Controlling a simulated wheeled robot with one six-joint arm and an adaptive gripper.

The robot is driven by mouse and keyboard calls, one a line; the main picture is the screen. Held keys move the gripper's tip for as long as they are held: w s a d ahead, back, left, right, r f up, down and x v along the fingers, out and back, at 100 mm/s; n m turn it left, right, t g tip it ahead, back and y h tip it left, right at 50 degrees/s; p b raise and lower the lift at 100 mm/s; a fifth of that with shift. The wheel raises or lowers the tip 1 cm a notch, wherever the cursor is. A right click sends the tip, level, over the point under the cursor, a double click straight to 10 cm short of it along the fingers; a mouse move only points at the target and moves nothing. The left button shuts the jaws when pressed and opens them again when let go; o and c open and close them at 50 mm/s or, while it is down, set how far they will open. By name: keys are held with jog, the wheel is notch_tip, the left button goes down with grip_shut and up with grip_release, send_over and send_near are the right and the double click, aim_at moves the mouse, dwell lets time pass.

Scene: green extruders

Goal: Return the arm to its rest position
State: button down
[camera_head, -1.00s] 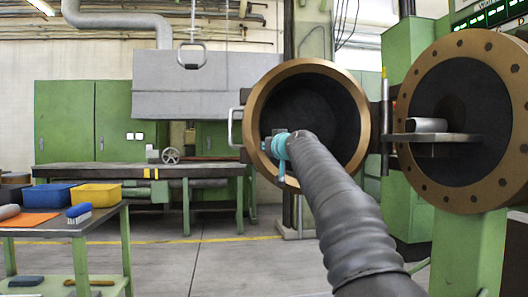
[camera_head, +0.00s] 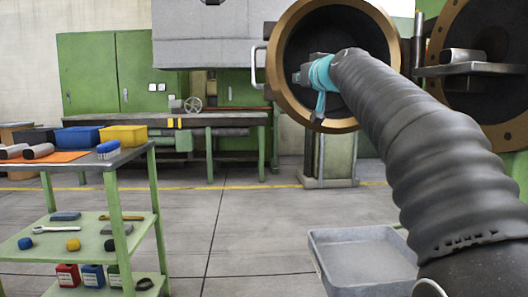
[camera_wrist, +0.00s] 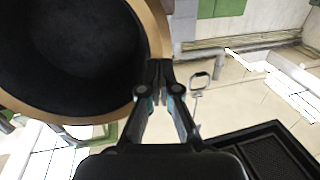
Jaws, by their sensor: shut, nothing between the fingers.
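My arm reaches from the lower right of the head view, covered in a dark ribbed sleeve with a teal band at the wrist. My gripper (camera_head: 298,77) overlaps the dark round opening with a bronze rim (camera_head: 276,98). In the wrist view my gripper (camera_wrist: 158,72) has its fingertips together with nothing between them. I cannot tell the gap between fingers and rim.
A second flanged opening at right has a plate (camera_head: 480,69) bearing a metal cylinder (camera_head: 463,56). A grey tray (camera_head: 335,285) lies below my arm. A cart (camera_head: 130,154) with bins and tools stands left. The middle floor is clear.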

jog(key=s+f+m+g+h, duration=0.1)
jog(key=s+f+g, duration=0.2)
jog(key=f, duration=0.8)
jog(key=s+f+m+g, duration=0.1)
jog(key=s+f+g, duration=0.25)
jog(key=f, duration=0.85)
jog(key=s+f+g+h+p, duration=0.1)
jog(key=s+f+p, duration=0.1)
jog(key=s+f, duration=0.4)
jog(key=s+f+g+h+p, duration=0.1)
jog(key=s+f, duration=0.5)
jog(key=s, duration=1)
jog(key=s+d+f+g+p, duration=0.1)
jog(key=s+f+g+p, duration=0.2)
jog(key=s, duration=0.9)
notch_tip(320, 180, down, 4)
jog(key=shift+r+h, duration=0.25)
jog(key=shift+h, duration=0.15)
jog(key=shift+s+g, duration=0.1)
jog(key=shift+g, duration=0.15)
